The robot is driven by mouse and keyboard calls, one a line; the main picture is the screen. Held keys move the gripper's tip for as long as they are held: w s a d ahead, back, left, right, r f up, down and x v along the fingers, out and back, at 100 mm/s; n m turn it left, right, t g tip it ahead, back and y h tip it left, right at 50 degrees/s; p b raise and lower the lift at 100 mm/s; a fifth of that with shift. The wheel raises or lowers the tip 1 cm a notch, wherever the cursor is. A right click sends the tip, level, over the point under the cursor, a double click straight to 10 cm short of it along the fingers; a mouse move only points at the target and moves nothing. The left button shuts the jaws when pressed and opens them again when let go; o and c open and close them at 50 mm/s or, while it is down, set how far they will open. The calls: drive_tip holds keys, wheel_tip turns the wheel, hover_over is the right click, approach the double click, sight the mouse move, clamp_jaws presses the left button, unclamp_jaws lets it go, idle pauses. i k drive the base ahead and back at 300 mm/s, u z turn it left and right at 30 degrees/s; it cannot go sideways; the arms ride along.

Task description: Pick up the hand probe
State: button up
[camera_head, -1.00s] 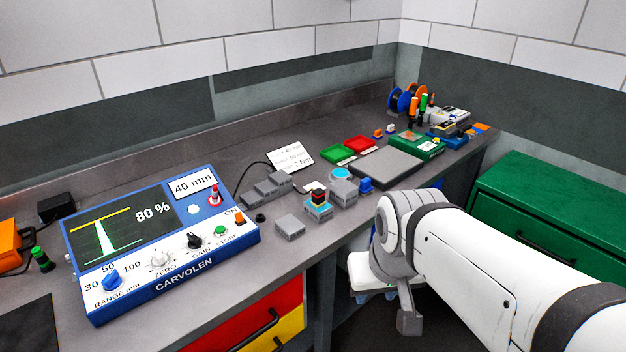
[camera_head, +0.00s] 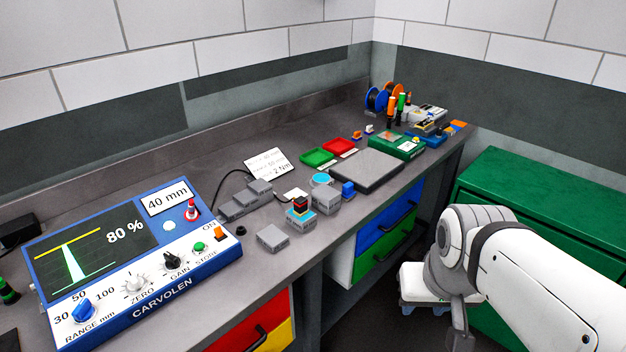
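A small upright piece with black, red and yellow bands (camera_head: 300,206) stands on a grey block with a light blue top (camera_head: 300,219), in the middle of the bench. It may be the hand probe, but I cannot tell for sure. A black cable (camera_head: 222,182) curves behind the stepped grey blocks (camera_head: 246,201). My arm fills the lower right, well to the right of these things and in front of the bench. A narrow grey part at its end (camera_head: 460,335) points down to the picture's bottom edge. I cannot make out its fingers; nothing held shows.
A blue CARVOLEN instrument (camera_head: 130,262) stands at the bench's left. A grey plate (camera_head: 366,169), a green tray (camera_head: 318,157), a red tray (camera_head: 342,145) and a green box (camera_head: 398,146) lie further back. A green cabinet (camera_head: 530,190) stands right of the bench. Bare bench shows along the wall.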

sight(300, 202)
drive_tip(key=u, duration=0.05)
drive_tip(key=i, duration=1)
drive_tip(key=z, duration=0.05)
